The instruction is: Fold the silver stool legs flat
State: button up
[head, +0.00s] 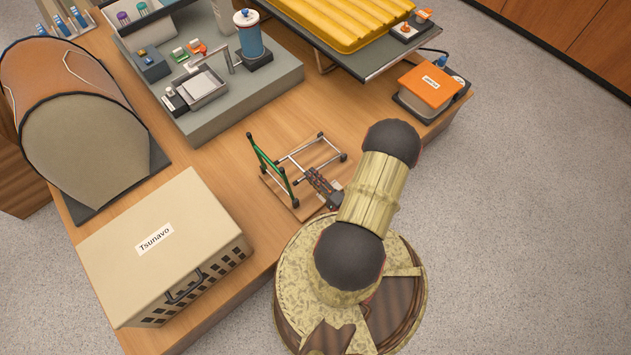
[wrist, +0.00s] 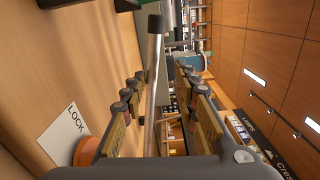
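The folding stool frame stands on a wooden board (head: 277,192) near the table's front edge in the head view. It has green legs (head: 270,164) on the left and silver legs (head: 315,154) with dark end caps on the right. My gripper (head: 324,187) is low at the frame's right front side. In the wrist view, a silver tube (wrist: 154,75) with a dark cap runs between the two spread fingers of my gripper (wrist: 164,78). The fingers look apart from the tube. An orange knob (wrist: 86,151) beside a LOCK label (wrist: 65,132) shows at lower left. My gripper partly hides the frame's near side.
A grey workstation (head: 245,90) with a blue canister is behind the frame. A raised rack with a yellow pad (head: 340,25) and an orange box (head: 427,86) are at back right. Bare tabletop surrounds the board.

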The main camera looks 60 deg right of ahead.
jog(key=shift+v, duration=1)
